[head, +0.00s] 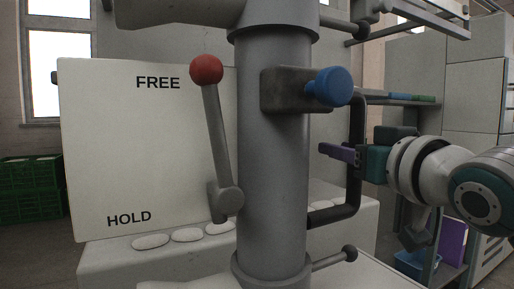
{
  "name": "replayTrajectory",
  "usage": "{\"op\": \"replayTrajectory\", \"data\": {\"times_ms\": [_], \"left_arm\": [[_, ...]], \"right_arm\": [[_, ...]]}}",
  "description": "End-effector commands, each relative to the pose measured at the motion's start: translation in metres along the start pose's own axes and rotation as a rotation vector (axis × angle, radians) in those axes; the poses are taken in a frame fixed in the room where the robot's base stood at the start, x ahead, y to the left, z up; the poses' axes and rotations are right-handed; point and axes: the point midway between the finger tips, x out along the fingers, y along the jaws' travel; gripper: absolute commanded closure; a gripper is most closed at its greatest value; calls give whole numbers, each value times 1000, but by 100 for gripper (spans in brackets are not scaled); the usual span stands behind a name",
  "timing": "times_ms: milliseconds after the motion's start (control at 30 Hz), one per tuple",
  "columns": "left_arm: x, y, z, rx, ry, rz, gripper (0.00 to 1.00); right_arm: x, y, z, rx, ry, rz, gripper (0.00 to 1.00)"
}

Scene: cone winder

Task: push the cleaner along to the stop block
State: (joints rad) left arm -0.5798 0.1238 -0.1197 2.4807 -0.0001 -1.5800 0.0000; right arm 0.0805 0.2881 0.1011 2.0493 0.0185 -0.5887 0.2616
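A thick grey upright column (272,180) fills the middle of the view; I cannot tell whether it is part of the cleaner. A dark block (285,90) with a blue knob (330,86) sits on its upper part. A black bent bar handle (335,214) stands out on its right side. No stop block can be made out for certain. My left gripper is out of view.
A lever with a red ball (206,70) stands by a pale plate (100,130) marked FREE above and HOLD below; its ball is up near FREE. Several white oval pieces (187,235) lie behind the column. Green crates (30,190) stand far left, shelves at right.

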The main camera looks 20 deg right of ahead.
Motion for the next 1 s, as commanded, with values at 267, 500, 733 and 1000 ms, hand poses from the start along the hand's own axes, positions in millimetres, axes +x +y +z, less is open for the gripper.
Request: {"op": "replayTrajectory", "data": {"times_ms": [267,500,733,1000], "left_arm": [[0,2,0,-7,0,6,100],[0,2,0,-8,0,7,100],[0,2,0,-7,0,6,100],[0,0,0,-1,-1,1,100]], "right_arm": [[0,0,0,0,0,0,94],[0,0,0,0,0,0,100],[0,0,0,0,0,0,100],[0,0,0,0,0,0,100]]}}
